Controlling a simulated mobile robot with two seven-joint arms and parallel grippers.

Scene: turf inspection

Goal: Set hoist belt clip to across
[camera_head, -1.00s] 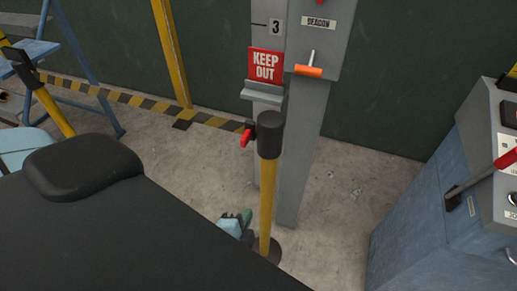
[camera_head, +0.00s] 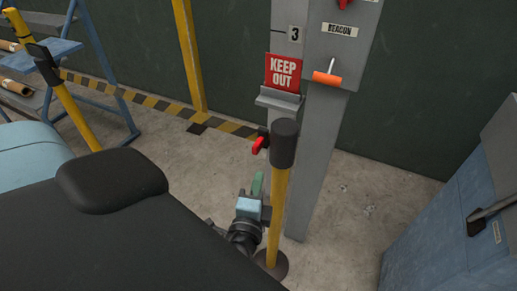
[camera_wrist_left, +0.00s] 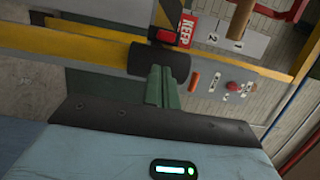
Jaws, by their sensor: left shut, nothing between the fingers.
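The red belt clip (camera_head: 261,144) sits at the black head of the near yellow post (camera_head: 279,200). The black and yellow striped belt (camera_head: 155,105) runs from the far left post to this head, and its end appears to meet the clip. In the left wrist view the red clip (camera_wrist_left: 167,36) shows beside the black post head (camera_wrist_left: 160,62), beyond my fingers. My left gripper (camera_head: 257,184) is beside the post, below the clip, with its green fingers shut and empty. The fingertips (camera_wrist_left: 161,72) appear close to the post head; contact is unclear. My right gripper is out of view.
A grey column (camera_head: 315,150) with a KEEP OUT sign (camera_head: 283,72) and an orange-handled lever (camera_head: 328,80) stands behind the post. A blue cabinet (camera_head: 450,215) stands at the right. Bare floor (camera_head: 365,195) lies between them.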

